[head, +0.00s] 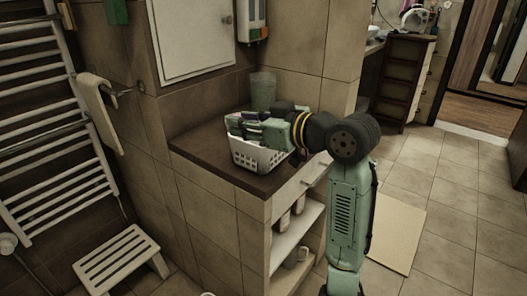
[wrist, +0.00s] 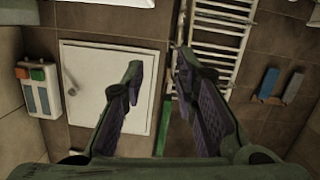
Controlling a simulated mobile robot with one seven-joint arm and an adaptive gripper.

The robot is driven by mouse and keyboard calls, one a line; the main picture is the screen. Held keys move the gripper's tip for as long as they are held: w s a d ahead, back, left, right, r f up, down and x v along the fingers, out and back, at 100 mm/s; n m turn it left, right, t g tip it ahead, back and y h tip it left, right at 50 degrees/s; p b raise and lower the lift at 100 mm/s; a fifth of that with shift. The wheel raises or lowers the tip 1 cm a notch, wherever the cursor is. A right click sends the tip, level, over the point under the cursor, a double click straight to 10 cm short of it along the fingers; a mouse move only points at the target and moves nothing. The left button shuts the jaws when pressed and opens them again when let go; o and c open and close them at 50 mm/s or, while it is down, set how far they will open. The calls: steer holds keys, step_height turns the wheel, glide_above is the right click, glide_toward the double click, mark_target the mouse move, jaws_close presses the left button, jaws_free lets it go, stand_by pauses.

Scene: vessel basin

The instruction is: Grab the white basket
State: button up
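The white basket (head: 258,160) has slotted sides and stands on the dark brown countertop in the head view. My gripper (head: 242,122) is over the basket's opening and hides part of its rim and inside. Whether it touches the basket cannot be told. In the wrist view my gripper (wrist: 159,66) has its two fingers spread apart with nothing between them. The basket is not seen in the wrist view.
The countertop (head: 205,145) is clear left of the basket. A translucent greenish container (head: 263,90) stands behind it. A white wall cabinet (head: 192,38) hangs above. A towel radiator (head: 45,120) and a slatted stool (head: 120,262) are at left. Open shelves (head: 296,240) lie below.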

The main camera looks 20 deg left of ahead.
mark_target(259, 147)
steer(key=d+f+g+h, duration=0.1)
steer(key=d+f+h, duration=0.1)
steer(key=d+f, duration=0.35)
steer(key=a, duration=0.1)
steer(key=w+a, duration=0.1)
steer(key=a+p, duration=0.1)
steer(key=shift+w+f, duration=0.15)
steer(key=shift+w, duration=0.1)
steer(key=shift+p+x, duration=0.95)
steer(key=shift+x, duration=2.2)
steer(key=shift+s+f, duration=0.1)
steer(key=shift+s, duration=0.05)
jaws_close()
